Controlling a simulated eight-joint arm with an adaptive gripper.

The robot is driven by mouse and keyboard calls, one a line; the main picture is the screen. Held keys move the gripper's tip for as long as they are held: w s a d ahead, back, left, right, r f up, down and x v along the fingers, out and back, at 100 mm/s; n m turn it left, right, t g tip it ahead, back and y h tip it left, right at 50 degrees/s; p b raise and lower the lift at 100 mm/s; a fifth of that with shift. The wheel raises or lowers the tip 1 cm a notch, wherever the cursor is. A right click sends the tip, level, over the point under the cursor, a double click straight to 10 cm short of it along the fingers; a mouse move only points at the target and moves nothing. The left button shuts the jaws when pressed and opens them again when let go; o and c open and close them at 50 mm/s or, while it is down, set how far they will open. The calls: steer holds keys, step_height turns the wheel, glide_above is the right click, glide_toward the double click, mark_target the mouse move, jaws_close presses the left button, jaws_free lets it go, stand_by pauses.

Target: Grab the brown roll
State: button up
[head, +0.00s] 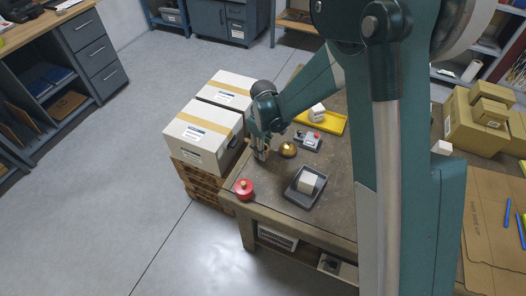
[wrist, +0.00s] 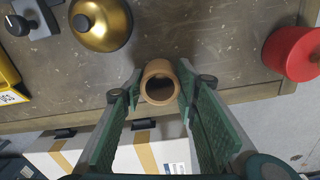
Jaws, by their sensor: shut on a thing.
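The brown roll (wrist: 157,68) is a short hollow tube, seen end-on in the wrist view between the fingertips. My gripper (wrist: 160,88) is shut on it, with a green-padded finger touching each side. In the head view my gripper (head: 262,154) is at the left edge of the workbench, near the white boxes. The roll is mostly hidden there by the fingers. I cannot tell whether it still touches the bench top.
On the bench (head: 325,205) a gold dome (head: 288,149), a red round object (head: 244,188), a dark tray (head: 293,194) with a white block, a small grey device (head: 308,141) and a yellow tray (head: 333,122) stand nearby. White boxes (head: 197,135) on a pallet adjoin the bench's left edge.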

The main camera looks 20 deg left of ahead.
steer(key=shift+r+p, duration=0.55)
steer(key=shift+r, duration=4.45)
